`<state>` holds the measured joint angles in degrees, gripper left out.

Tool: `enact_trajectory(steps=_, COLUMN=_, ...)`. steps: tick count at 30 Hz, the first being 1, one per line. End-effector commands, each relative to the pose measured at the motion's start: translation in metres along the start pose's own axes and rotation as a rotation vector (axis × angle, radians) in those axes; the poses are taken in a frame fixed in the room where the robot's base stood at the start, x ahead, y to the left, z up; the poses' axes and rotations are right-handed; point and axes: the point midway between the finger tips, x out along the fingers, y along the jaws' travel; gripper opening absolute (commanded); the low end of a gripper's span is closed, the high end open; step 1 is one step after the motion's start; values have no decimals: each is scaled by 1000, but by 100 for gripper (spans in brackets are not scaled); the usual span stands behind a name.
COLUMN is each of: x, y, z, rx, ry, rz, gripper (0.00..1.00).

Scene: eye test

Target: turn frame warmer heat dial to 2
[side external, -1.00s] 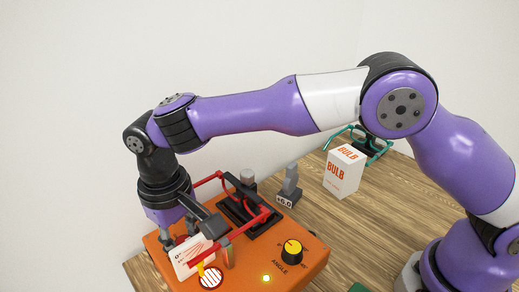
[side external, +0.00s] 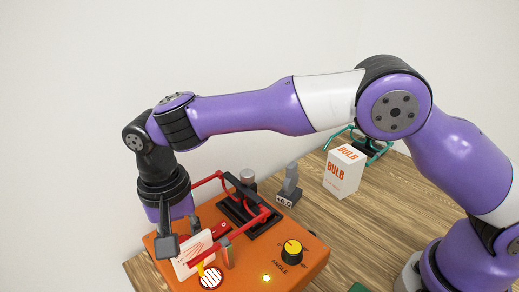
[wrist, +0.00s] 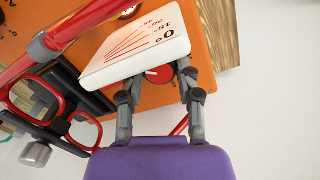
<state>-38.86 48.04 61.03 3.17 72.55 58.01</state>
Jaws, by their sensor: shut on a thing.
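The orange frame warmer (side external: 316,272) stands on the wooden table. In the wrist view, a small red dial (wrist: 158,75) with a white mark sits on its orange top (wrist: 218,35), partly hidden under a white card (wrist: 135,45). My gripper (wrist: 158,80) is shut on this dial, a finger at each side. No numbers around it can be read. In the side view, my gripper (side external: 180,232) points down at the warmer's left end, behind the white card (side external: 194,252), and the held dial is hidden.
Red glasses (side external: 266,212) lie over a black part beside my gripper. A yellow-topped ANGLE knob (side external: 292,249) and a lit lamp (side external: 266,278) are on the warmer.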

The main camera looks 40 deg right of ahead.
Motion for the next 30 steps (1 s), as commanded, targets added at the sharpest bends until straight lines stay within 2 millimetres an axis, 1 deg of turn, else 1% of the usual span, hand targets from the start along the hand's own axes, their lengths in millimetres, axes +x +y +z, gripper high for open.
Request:
enact_trajectory(steps=1, x=4, y=1, z=2, rx=0, ry=-5, rz=7, gripper=0)
enact_trajectory(steps=13, x=4, y=0, z=2, rx=3, ry=-5, rz=7, gripper=0)
enact_trajectory(steps=14, x=4, y=0, z=2, rx=3, ry=-5, rz=7, gripper=48)
enact_trajectory(steps=15, x=4, y=0, z=2, rx=4, ry=-5, rz=7, gripper=68)
enact_trajectory(steps=26, x=1, y=0, z=1, rx=5, ry=-2, rz=2, gripper=68)
enact_trajectory(steps=30, x=1, y=0, z=1, rx=-44, ry=0, rz=1, gripper=68)
